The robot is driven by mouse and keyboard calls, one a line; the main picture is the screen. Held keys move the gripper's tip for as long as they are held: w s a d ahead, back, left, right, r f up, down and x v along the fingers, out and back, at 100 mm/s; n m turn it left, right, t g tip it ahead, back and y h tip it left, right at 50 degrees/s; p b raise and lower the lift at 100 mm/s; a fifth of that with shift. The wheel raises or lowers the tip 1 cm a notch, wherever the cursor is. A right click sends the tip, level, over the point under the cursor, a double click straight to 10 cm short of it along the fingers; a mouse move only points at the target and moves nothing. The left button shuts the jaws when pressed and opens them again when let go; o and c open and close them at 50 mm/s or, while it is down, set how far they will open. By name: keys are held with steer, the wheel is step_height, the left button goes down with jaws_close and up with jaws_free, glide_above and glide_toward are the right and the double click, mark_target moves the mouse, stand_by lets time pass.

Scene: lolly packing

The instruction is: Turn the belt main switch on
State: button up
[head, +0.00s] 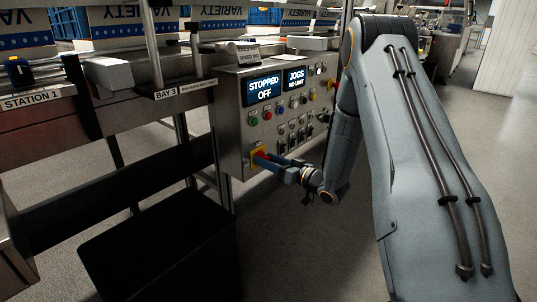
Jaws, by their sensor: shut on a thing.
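The belt main switch (261,157), a red knob on a yellow plate, sits at the lower left of the metal control panel (229,125). My gripper (268,160) reaches in from the right and is shut on the red knob, partly covering it. The panel's display (264,88) reads "STOPPED OFF". A smaller display (296,80) beside it reads "JOGS NO LIMIT". The knob's exact angle is too small to tell.
Coloured buttons and several small switches cover the panel right of and above the knob. A dark box (160,250) stands on the floor below left. A bench marked "STATION 1" (38,99) runs left. Open floor lies below the panel.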

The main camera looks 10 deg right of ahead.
steer(key=m+p, duration=0.3)
steer(key=p, duration=0.1)
steer(key=shift+d+r+m, duration=0.15)
steer(key=shift+d+m, duration=0.05)
steer(key=shift+m, duration=0.2)
steer(key=m+p, duration=0.3)
steer(key=shift+w+m, duration=0.1)
steer(key=shift+m, duration=0.2)
steer(key=shift+w+d+f+m+p, duration=0.1)
steer(key=shift+f+m+p, duration=0.1)
steer(key=shift+m+p, duration=1.25)
steer(key=shift+f+m+p, duration=0.15)
steer(key=shift+m+p, duration=0.5)
steer(key=shift+m, duration=1.6)
steer(key=o, duration=1)
steer(key=shift+d, duration=0.1)
steer(key=shift+o, duration=0.3)
steer(key=shift+a, duration=0.2)
